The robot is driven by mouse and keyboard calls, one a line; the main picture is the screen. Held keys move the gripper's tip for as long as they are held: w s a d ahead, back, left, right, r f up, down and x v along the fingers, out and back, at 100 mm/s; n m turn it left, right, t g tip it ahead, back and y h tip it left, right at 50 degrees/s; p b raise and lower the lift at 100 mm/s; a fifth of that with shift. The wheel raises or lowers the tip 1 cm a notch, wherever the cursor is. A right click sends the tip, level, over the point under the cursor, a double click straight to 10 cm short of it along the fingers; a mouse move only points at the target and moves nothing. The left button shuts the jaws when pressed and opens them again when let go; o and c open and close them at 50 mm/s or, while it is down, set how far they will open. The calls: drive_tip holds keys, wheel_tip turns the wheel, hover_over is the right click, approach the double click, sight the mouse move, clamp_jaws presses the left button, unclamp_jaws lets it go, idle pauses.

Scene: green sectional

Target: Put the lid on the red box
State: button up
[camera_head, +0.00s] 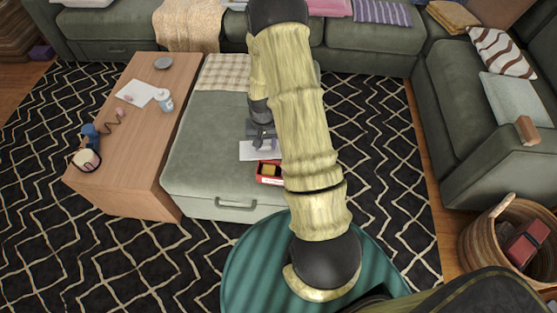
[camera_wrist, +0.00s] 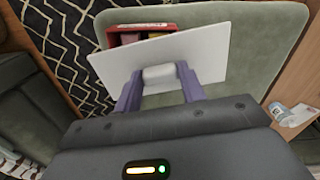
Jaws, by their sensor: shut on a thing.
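The lid is a flat white panel (camera_head: 249,153) with a pale knob. In the wrist view the lid (camera_wrist: 207,55) spans the space in front of my gripper (camera_wrist: 158,77), whose two purple fingers are shut on the knob. The red box (camera_head: 260,179) sits open on the green ottoman. A yellow thing shows inside it, partly hidden by my arm. In the wrist view the red box (camera_wrist: 113,41) lies beyond the lid, which covers much of it from there. In the head view my gripper (camera_head: 263,146) and the lid are just behind the box, apparently above the ottoman.
The green ottoman (camera_head: 205,145) has a folded checked cloth at its back. A wooden table (camera_head: 130,172) to its left holds a white bottle (camera_head: 165,101), paper and other small things. Green sofas stand behind and right. A woven basket (camera_head: 483,247) is at right.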

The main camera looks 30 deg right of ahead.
drive_tip(key=s+d+f+m+b, duration=0.1)
drive_tip(key=d+f+m+b, duration=0.1)
drive_tip(key=f, duration=0.4)
drive_tip(key=shift+d+f+m+b, duration=0.2)
drive_tip(key=shift+d+m+b, duration=0.1)
drive_tip(key=shift+d+b, duration=0.75)
drive_tip(key=shift+s+d, duration=0.1)
drive_tip(key=shift+d, duration=0.05)
wheel_tip(320, 180, down, 7)
drive_tip(key=b, duration=0.4)
drive_tip(key=shift+r+b, duration=0.2)
drive_tip(key=shift+b, duration=0.1)
drive_tip(key=shift+f, duration=0.6)
idle(1.6)
idle(0.3)
drive_tip(key=o, duration=1.5)
